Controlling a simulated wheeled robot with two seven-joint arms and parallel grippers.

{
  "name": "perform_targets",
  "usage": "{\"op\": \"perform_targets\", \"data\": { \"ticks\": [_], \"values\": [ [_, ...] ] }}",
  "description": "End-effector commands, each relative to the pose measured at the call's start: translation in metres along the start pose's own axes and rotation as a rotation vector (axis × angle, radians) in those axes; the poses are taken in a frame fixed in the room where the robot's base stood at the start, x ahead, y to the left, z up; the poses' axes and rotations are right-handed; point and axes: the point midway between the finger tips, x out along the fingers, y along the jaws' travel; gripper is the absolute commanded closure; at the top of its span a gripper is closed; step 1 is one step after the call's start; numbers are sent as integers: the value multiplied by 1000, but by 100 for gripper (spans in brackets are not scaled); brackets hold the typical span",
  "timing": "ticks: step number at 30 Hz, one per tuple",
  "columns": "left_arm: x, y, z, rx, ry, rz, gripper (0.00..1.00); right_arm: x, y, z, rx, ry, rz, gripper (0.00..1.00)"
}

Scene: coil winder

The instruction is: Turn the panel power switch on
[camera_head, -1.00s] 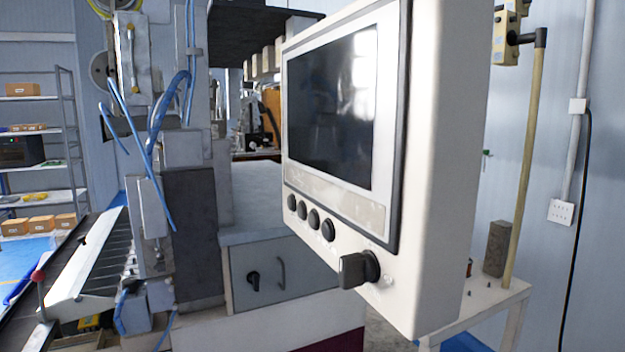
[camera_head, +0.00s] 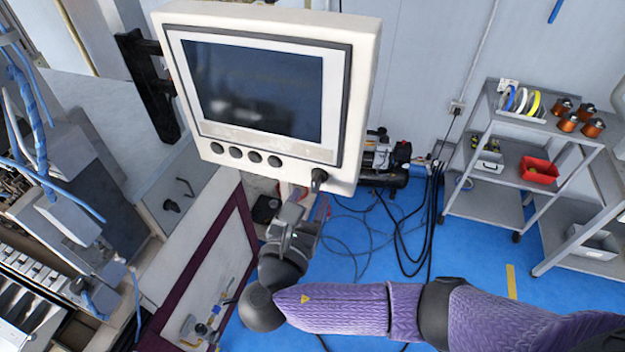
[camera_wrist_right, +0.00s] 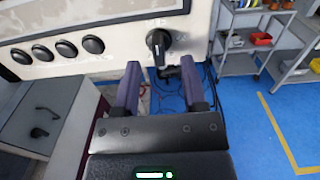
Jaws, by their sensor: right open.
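The panel power switch is a black rotary knob (camera_head: 318,178) at the lower right corner of the white control panel (camera_head: 364,90). In the right wrist view the knob (camera_wrist_right: 158,42) points roughly upright, just beyond and between my fingertips. My right gripper (camera_head: 306,196) is below the panel's lower right corner, its fingers partly blurred together there. In the right wrist view my right gripper (camera_wrist_right: 160,72) is open, with nothing between its two purple-grey fingers. The fingers appear short of the knob; contact cannot be seen. My left gripper is out of view.
Several black round buttons (camera_head: 235,153) line the panel left of the knob, under a dark screen (camera_head: 255,90). A grey cabinet with a handle (camera_head: 184,188) stands at lower left. A shelf trolley (camera_head: 497,150) stands at right. Black cables lie on the blue floor.

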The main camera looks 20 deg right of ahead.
Motion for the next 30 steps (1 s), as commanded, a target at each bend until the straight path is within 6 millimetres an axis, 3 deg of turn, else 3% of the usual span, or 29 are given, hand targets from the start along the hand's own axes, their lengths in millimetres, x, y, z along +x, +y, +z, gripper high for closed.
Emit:
{"op": "perform_targets", "data": {
  "ticks": [3, 6, 14, 22, 30],
  "values": [
    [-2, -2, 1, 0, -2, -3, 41, 23, 0, 1, -1, -2, -2, 46],
    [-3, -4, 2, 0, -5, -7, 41, 33, 0, 0, 0, 0, -1, 46],
    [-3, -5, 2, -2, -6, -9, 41, 36, 0, 0, 1, 3, 0, 46],
    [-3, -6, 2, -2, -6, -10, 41, 36, 0, 0, 1, 3, 0, 99],
    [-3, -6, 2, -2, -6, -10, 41, 36, 0, 0, 2, 4, 0, 100]
  ]
}}
